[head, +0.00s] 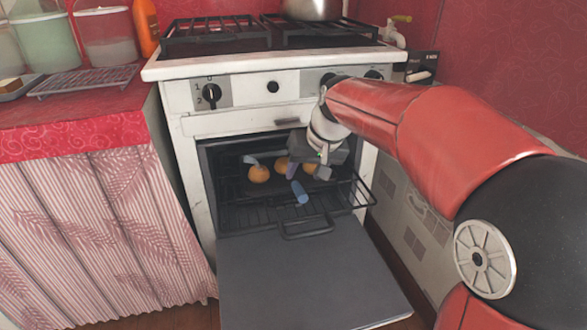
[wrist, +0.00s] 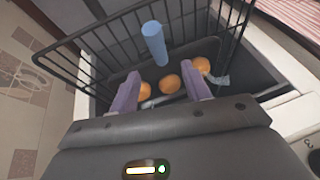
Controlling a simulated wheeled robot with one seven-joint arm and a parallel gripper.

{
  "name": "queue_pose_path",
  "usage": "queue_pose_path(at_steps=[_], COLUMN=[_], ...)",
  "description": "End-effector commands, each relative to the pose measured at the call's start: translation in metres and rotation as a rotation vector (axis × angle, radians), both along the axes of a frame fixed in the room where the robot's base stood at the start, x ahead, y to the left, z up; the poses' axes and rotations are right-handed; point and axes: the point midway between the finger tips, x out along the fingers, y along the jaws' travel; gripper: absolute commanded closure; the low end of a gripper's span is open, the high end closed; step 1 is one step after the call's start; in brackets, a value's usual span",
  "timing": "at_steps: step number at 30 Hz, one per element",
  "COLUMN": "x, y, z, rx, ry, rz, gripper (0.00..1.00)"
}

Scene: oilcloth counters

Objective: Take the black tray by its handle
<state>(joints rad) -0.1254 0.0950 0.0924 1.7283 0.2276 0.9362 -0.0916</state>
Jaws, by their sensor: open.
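The black tray (head: 276,184) is inside the open oven, with several orange round items on it. In the wrist view its dark rim (wrist: 181,49) shows between and beyond my fingers. My gripper (head: 303,172) is open, reaching into the oven mouth above the tray. In the wrist view its two purple fingers (wrist: 160,72) are spread apart with nothing held between them. My wrist hides part of the tray in the head view.
A black wire rack (head: 255,217) sticks out of the oven below. The oven door (head: 305,280) hangs open in front.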

Motion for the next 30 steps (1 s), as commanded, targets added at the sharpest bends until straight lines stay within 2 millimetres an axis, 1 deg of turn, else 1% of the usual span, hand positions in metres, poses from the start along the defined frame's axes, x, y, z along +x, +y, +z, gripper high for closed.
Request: queue_pose_path(at_steps=[1, 8, 15, 18, 23, 26, 30], x=[0.001, 0.006, 0.016, 0.018, 0.018, 0.018, 0.018], y=[0.002, 0.007, 0.016, 0.018, 0.018, 0.017, 0.017], z=[-0.007, -0.027, -0.060, -0.064, -0.063, -0.063, -0.063], rx=[-0.001, -0.002, -0.002, -0.002, -0.002, -0.002, -0.002], ry=[0.003, 0.004, 0.004, 0.001, 0.001, 0.001, 0.001], rz=[0.001, 0.000, 0.000, -0.001, -0.001, -0.001, -0.001], gripper=[0.52, 0.52, 0.52, 0.52, 0.52, 0.64, 0.82])
